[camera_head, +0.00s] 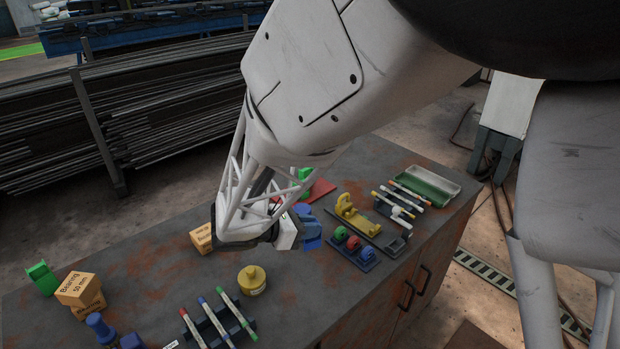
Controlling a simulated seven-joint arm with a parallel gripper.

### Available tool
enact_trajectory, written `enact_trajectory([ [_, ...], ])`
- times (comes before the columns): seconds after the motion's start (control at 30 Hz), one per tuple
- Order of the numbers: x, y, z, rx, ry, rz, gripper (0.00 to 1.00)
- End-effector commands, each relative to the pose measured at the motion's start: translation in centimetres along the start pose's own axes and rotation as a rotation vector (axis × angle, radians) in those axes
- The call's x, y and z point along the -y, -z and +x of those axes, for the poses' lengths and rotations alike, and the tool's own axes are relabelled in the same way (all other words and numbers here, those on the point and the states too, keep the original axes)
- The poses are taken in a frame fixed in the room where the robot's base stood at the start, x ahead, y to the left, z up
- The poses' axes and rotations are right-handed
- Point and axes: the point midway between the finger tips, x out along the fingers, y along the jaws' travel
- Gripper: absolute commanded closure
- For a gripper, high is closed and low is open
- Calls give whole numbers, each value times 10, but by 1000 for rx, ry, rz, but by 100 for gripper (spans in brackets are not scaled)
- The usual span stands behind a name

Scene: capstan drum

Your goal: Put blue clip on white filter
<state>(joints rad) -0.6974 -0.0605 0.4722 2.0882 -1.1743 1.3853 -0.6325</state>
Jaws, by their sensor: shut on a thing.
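My gripper (296,232) hangs over the middle of the bench at the end of my white lattice arm. It is shut on a blue piece (313,238), which looks like the blue clip. The fingertips are small and partly hidden by the wrist. A pale part shows beside the blue piece; I cannot tell whether it is the white filter or part of my gripper. I cannot pick out the white filter with certainty elsewhere.
A yellow pot (251,280) and a rack of coloured markers (218,322) stand in front. Bearing boxes (82,291) are at left. A yellow tool (352,214), a small rack with coloured rounds (352,248) and a green tray (427,185) are at right.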

Motion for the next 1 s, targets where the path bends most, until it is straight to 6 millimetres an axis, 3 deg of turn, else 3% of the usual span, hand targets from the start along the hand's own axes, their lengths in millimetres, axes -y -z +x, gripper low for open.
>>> enact_trajectory([
  [0.1,2,-20,7,-4,47,20,100],
  [0.3,4,-34,12,-7,85,30,100],
  [0.77,2,-34,12,-8,87,30,100],
  [1.0,-18,-33,15,-8,88,30,100],
])
